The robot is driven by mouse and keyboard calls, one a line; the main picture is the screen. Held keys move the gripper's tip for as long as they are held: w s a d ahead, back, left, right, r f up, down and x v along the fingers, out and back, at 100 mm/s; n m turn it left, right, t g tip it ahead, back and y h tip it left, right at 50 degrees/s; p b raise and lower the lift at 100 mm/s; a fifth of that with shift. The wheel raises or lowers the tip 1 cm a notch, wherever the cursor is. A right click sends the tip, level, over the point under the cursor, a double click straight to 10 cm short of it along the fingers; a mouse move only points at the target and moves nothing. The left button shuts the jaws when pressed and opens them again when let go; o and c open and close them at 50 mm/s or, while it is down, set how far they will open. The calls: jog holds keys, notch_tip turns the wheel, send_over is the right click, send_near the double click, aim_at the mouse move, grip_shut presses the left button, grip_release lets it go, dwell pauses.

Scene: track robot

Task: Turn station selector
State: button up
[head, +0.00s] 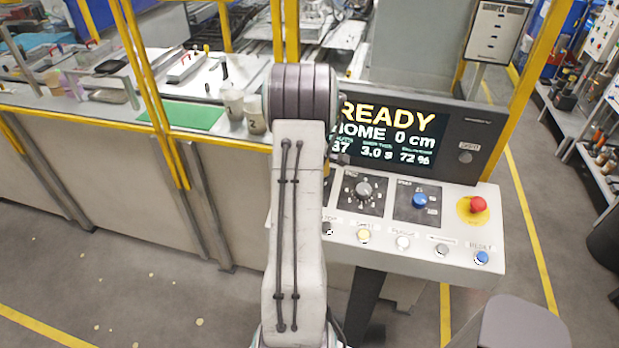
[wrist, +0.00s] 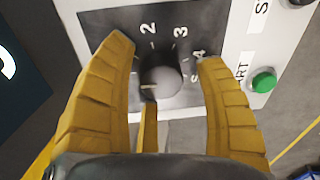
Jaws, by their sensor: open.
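A round dark grey selector knob (wrist: 162,82) sits on a black dial plate (wrist: 185,22) in the wrist view. Numerals 2, 3 and 4 show around it, with part of a 5; a pale mark shows at the knob's lower left. My gripper (wrist: 165,53) is open. In the head view, a grey knob (head: 363,190) sits on a dial on the sloped white panel (head: 400,258); my gripper is not discernible there behind my arm.
A blue knob (head: 420,201) and a red emergency button (head: 478,205) are right of the dial. Buttons line the panel's front edge; a green button (wrist: 264,80) shows in the wrist view. A screen (head: 388,135) reading READY, HOME 0 cm rises behind.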

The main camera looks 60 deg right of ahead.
jog(key=shift+c, duration=0.4)
jog(key=c, duration=1.1)
jog(key=shift+f+b, duration=0.3)
jog(key=shift+b, duration=0.45)
jog(key=shift+c, duration=0.2)
jog(key=m+b, duration=0.1)
jog(key=b, duration=0.1)
jog(key=shift+f+b, duration=0.1)
jog(key=shift+b, duration=0.2)
jog(key=m+b, duration=0.1)
jog(key=b, duration=0.1)
jog(key=shift+m+b, duration=0.3)
jog(key=shift+b, duration=0.1)
jog(key=shift+r+b, duration=0.25)
jog(key=shift+b, duration=0.05)
jog(key=shift+a+m, duration=0.1)
jog(key=shift+m, duration=0.2)
